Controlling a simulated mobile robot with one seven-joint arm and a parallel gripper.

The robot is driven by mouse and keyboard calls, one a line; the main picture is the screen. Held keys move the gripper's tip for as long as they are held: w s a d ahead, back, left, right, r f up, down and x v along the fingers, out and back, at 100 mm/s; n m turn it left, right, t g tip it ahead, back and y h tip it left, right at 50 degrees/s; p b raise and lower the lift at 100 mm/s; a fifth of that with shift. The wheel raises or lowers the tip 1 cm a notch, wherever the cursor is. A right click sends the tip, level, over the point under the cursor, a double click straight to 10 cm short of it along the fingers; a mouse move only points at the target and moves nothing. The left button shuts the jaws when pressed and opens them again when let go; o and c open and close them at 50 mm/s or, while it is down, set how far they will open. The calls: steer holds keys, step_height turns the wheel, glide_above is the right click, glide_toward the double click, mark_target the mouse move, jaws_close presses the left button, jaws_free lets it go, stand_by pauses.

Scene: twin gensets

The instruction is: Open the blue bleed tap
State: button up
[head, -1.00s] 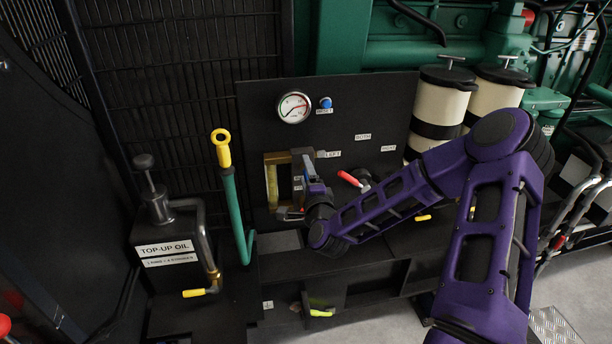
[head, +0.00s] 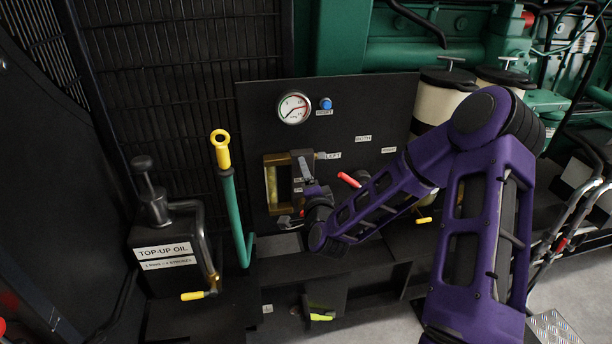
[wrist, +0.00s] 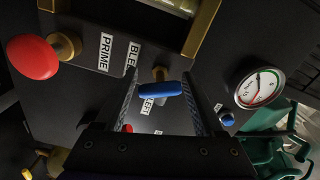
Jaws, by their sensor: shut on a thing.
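The blue bleed tap (wrist: 160,90) shows in the wrist view as a short blue bar on a brass stem, lying across the space between my two fingers. My gripper (wrist: 162,103) is shut on this blue bar, with one finger at each end of it. In the head view my gripper (head: 305,178) is at the black panel, beside the brass-framed sight glass, and largely hides the tap. A label reading BLE, partly hidden by a finger, is beside the tap in the wrist view.
A red knob (wrist: 34,56) by the PRIME label and a pressure gauge (wrist: 260,88) flank the tap. A red-handled lever (head: 349,180) is just right of my wrist. The top-up oil can (head: 165,222) and a yellow-topped green lever (head: 230,190) stand left.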

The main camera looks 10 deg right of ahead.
steer(key=shift+r, duration=0.1)
steer(key=o, duration=1.3)
steer(key=shift+c, duration=0.2)
steer(key=s+p, duration=1)
steer(key=s, duration=0.7)
steer(key=shift+s, duration=0.2)
